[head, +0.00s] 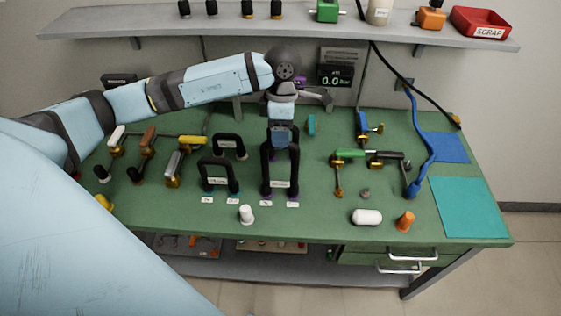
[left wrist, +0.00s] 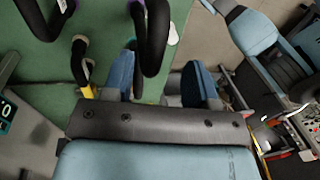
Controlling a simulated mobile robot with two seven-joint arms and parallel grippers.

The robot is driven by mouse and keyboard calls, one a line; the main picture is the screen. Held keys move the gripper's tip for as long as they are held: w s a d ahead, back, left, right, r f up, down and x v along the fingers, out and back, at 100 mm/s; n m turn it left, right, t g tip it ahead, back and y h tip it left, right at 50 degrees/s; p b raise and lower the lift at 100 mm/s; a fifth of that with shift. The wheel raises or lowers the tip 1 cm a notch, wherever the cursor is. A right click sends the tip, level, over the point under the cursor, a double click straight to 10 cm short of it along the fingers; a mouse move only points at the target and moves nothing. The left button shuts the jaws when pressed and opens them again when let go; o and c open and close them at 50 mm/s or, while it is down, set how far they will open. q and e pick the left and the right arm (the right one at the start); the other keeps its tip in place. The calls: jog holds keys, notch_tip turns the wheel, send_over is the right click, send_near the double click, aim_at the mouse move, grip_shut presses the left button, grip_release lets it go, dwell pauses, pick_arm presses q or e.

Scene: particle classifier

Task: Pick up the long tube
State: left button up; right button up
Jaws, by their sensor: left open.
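The long tube is most likely the tall black U-shaped tube (head: 267,166), which stands upright as an arch near the middle of the green bench, with a white label across it. My left gripper (head: 280,140) is at the top of this arch, open. In the left wrist view its two blue fingers (left wrist: 161,78) are apart, and a black tube (left wrist: 152,42) shows beyond and between them, nearer the left finger. I cannot tell whether they touch. A shorter black arch (head: 219,164) stands to the left, with a smaller one (head: 230,141) behind it. My right gripper is not in view.
Valves with coloured handles (head: 179,158) stand left and right of the arches. A white cap (head: 246,214), a white capsule (head: 367,217) and an orange plug (head: 405,221) are near the front edge. A blue hose (head: 427,158) and a teal mat (head: 468,206) lie right. A shelf (head: 150,24) runs behind.

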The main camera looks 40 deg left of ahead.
pick_arm(q)
jog(key=shift+s+d+f+p, duration=0.15)
jog(key=shift+f+p, duration=0.25)
jog(key=shift+f, duration=1.1)
jog(key=shift+s+d+f+p, duration=0.15)
jog(key=shift+f+p, duration=0.2)
jog(key=shift+f, duration=1.15)
jog(key=shift+w, duration=0.15)
grip_shut()
